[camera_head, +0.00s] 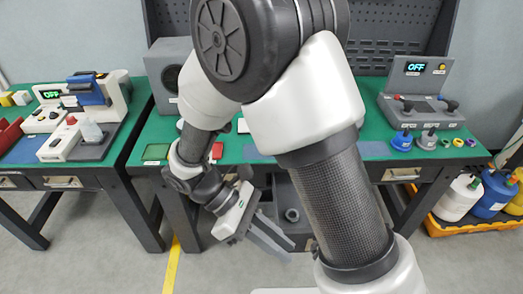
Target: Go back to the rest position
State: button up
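My gripper (268,236) hangs low in front of the middle workbench, below the edge of its green top. Its two long grey fingers point down and to the right. They look apart with a narrow gap between them, and I see nothing held. My arm crosses the middle of the view and hides part of the bench and its back panel.
A left bench (112,157) bears a device with a lit OFF display (50,94). The middle bench top (366,136) has another OFF unit (422,90) and several small coloured parts. Jugs (459,197) stand in a yellow tray (470,226) at right. Floor (110,258) is clear at left.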

jog(key=d+r+m+t+y+p, duration=0.3)
jog(key=r+m, duration=0.2)
jog(key=r, duration=0.5)
jog(key=w+d+r+m+t+y+p, duration=0.1)
jog(key=d+r+m+t+y+p, duration=0.2)
jog(key=r, duration=0.8)
jog(key=w+d+r+m+t+y+p, duration=0.1)
jog(key=d+r+m+t+y+p, duration=0.2)
jog(key=r+m, duration=0.4)
notch_tip(320, 180, up, 4)
jog(key=shift+d+r+m+t+y+p, duration=0.3)
jog(key=shift+d+m+p, duration=0.15)
jog(key=shift+p, duration=0.45)
jog(key=shift+w, duration=0.1)
jog(key=shift+d, duration=0.1)
